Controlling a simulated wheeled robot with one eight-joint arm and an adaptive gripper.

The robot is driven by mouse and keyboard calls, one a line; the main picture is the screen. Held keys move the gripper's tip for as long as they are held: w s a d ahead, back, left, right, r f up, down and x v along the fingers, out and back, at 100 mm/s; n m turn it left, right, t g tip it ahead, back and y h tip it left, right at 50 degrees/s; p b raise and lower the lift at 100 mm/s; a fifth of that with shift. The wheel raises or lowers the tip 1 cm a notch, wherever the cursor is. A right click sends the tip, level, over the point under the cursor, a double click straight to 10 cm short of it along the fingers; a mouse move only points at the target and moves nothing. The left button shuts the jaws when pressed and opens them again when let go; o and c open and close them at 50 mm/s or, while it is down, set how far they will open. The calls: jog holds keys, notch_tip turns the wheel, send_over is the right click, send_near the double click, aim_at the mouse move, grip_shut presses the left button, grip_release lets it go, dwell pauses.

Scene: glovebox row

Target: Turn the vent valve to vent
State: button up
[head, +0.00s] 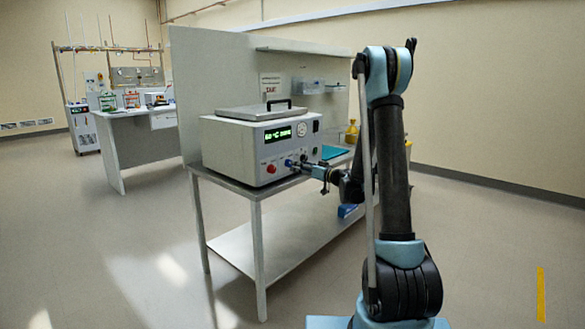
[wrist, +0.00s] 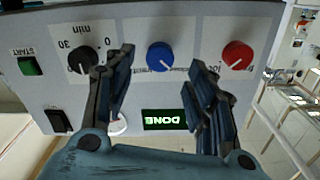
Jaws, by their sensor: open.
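A white benchtop oven (head: 240,150) has a front panel with a blue knob (wrist: 160,56) and a red knob (wrist: 236,55). The wrist view is upside down, and the small labels by these knobs are too blurred to tell which one is the vent valve. The blue knob also shows in the head view (head: 289,163), left of my gripper (head: 299,164). In the wrist view my gripper (wrist: 160,68) is open, with one finger on each side of the blue knob. I cannot tell whether the fingers touch it. The red knob is beyond the right finger.
The panel also has a black timer knob (wrist: 83,60), a green START button (wrist: 29,66), a black switch (wrist: 57,120) and a lit display (wrist: 163,119) reading DONE. The oven stands on a metal table (head: 248,192). A yellow bottle (head: 352,132) is behind on the right.

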aim_at(289, 163)
jog(key=x, duration=0.5)
jog(key=shift+w+a, duration=0.2)
